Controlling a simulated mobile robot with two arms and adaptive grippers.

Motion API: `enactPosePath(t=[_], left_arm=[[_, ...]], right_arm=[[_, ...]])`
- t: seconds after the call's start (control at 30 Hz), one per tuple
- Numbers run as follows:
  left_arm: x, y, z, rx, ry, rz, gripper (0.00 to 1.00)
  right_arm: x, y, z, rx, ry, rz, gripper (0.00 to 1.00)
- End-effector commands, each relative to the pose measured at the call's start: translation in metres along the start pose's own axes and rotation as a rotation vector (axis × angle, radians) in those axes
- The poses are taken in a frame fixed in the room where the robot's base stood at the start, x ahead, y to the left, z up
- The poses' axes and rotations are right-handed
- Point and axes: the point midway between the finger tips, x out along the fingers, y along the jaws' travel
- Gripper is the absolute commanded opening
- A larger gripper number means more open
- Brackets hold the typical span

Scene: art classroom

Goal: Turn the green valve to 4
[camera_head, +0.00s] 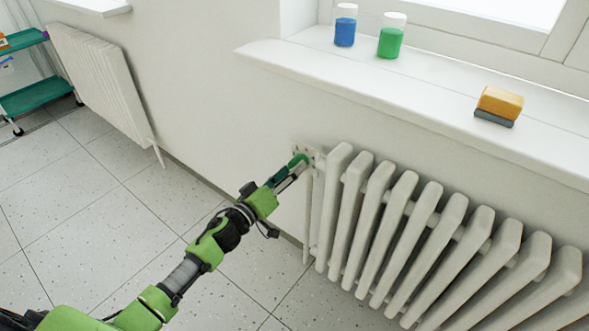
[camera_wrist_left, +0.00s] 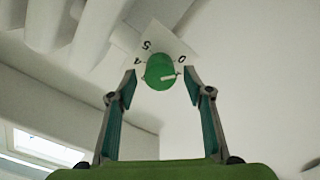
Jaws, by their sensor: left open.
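The green valve (camera_wrist_left: 157,72) is a round knob with a short white mark on its face. In the left wrist view it shows between the fingertips of my open left gripper (camera_wrist_left: 162,88), with a gap on each side. The mark points right, a little below the 0. Behind the knob is a white dial plate (camera_wrist_left: 160,38), where 4, 5 and 0 can be read; the other numbers are hidden. In the head view my left gripper (camera_head: 290,172) reaches the valve (camera_head: 301,158) at the radiator's left end and partly hides it.
The white ribbed radiator (camera_head: 405,225) extends right from the valve, under a windowsill (camera_head: 345,75). On the sill stand a blue jar (camera_head: 345,30), a green jar (camera_head: 390,42) and a yellow sponge-like block (camera_head: 500,102).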

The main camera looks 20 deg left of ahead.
Motion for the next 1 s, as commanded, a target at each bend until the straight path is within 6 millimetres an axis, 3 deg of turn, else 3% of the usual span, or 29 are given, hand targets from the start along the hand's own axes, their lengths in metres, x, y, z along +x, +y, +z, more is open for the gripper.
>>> enactPosePath(t=[0.2, 0.53, 0.7, 1.0], left_arm=[[0.020, -0.001, 0.001, 0.000, 0.000, -0.001, 0.47], [0.022, 0.000, 0.000, 0.001, -0.001, -0.001, 0.47], [0.022, 0.000, 0.000, 0.000, -0.001, -0.001, 0.08], [0.022, 0.000, 0.000, 0.016, 0.000, -0.001, 0.08]], right_arm=[[-0.011, 0.001, -0.005, 0.001, 0.006, 0.001, 0.40], [-0.014, 0.001, -0.006, 0.002, 0.008, 0.001, 0.40], [-0.014, 0.001, -0.006, 0.002, 0.009, 0.001, 0.40], [-0.014, 0.001, -0.007, 0.001, 0.010, 0.001, 0.40]])
